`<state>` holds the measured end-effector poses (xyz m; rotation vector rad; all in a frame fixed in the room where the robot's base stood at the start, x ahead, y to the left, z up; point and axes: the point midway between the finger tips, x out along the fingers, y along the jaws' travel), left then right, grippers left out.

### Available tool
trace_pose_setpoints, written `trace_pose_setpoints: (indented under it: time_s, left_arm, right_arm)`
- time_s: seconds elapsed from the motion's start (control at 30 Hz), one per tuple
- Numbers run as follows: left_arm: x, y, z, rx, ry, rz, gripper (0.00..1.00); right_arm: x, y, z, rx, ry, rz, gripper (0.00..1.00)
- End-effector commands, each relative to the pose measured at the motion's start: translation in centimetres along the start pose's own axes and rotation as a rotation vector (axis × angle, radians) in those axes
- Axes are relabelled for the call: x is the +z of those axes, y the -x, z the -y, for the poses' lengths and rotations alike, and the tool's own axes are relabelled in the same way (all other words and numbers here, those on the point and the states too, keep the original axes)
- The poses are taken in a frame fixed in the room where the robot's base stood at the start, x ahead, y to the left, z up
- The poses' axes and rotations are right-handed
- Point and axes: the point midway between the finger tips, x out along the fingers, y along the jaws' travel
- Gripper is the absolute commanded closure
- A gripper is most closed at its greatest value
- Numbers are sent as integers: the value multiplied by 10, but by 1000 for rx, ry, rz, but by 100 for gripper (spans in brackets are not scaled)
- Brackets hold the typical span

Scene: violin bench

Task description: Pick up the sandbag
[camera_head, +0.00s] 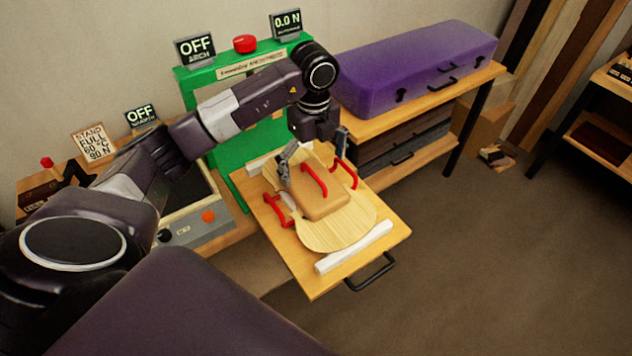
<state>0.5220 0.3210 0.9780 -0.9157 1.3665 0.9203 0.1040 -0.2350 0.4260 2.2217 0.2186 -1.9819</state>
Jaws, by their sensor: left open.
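The tan sandbag (322,207) has a red handle (317,181) on top and lies on a pale wooden violin plate (340,236) on the pull-out board. My left gripper (312,166) is open and points down over the far part of the sandbag. Its two fingers are apart, one to each side of the red handle as seen from here. I cannot tell whether the fingers touch the sandbag. My right gripper is not in view.
The wooden board (292,262) has white rails and red handles (276,209) beside the plate. Behind stands a green press frame (215,150) with a red button (245,43). A purple case (420,65) lies on a bench at right. The floor at lower right is clear.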

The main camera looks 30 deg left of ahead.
Motion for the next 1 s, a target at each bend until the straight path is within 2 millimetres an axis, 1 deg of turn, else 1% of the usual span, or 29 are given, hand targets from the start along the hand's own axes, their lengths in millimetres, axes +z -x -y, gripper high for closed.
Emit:
trace_pose_setpoints:
  time_s: [0.03, 0.1, 0.17, 0.23, 0.33, 0.4, 0.53, 0.6, 0.67, 0.77, 1.0]
  left_arm:
    - [0, -4, 0, 1, 0, -1, 0]
    - [2, -12, 0, 3, -1, -3, 0]
    - [4, -19, 1, 4, 0, -3, 0]
    - [8, -30, 2, 3, -1, -4, 0]
    - [8, -46, 2, 0, -2, -4, 0]
    - [8, -52, 3, -1, -2, -3, 0]
    - [8, -56, 3, -3, -3, -1, 0]
    - [8, -56, 3, -4, -3, -1, 0]
    - [8, -56, 3, -4, -3, -1, 0]
    - [8, -56, 3, -4, -3, -2, 10]
    - [8, -56, 3, -4, -3, -2, 36]
  right_arm:
    - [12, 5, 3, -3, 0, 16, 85]
    - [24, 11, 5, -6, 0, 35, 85]
    - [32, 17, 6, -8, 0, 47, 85]
    - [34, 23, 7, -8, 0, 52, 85]
    - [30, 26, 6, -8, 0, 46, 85]
    - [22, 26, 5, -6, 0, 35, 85]
    - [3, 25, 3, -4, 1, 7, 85]
    - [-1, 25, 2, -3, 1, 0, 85]
    - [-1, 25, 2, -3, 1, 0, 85]
    - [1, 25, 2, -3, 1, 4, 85]
    - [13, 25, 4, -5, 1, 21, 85]
